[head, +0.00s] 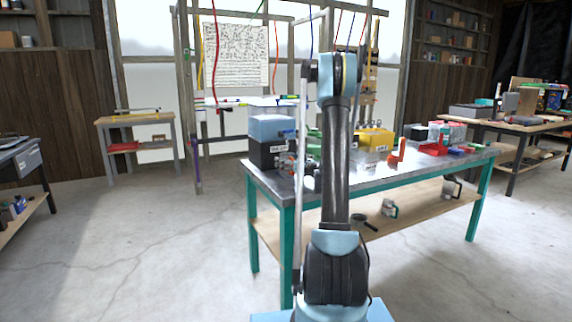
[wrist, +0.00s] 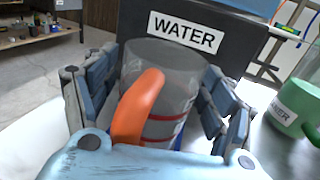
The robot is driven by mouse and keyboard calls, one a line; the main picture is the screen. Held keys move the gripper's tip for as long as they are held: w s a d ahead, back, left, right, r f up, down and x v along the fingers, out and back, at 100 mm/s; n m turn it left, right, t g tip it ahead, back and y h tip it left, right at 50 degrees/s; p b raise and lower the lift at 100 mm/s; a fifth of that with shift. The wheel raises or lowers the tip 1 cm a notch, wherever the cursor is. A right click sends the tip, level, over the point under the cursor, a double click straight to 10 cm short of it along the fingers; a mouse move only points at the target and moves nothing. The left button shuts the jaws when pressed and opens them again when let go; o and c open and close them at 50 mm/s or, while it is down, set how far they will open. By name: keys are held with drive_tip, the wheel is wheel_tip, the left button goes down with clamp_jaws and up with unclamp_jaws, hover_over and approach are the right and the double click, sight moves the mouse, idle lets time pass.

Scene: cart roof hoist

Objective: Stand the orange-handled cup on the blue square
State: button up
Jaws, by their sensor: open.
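The orange-handled cup (wrist: 185,85) is clear grey with a curved orange handle (wrist: 138,108), and stands upright in the wrist view. My gripper (wrist: 160,80) is open, with one finger on each side of the cup; whether either finger touches it I cannot tell. Blue shows low behind and through the cup, perhaps part of the blue square, but its outline is hidden by the cup and my gripper. In the head view my arm and the clutter hide most of the gripper and cup.
A black box labelled WATER (wrist: 205,38) stands close behind the cup. A green labelled cup (wrist: 290,105) is to the right. On the metal-topped table (head: 376,181) stand a yellow box (head: 374,140) and red trays (head: 433,149); a wooden shelf is below.

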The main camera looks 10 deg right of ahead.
drive_tip(key=shift+r, duration=0.1)
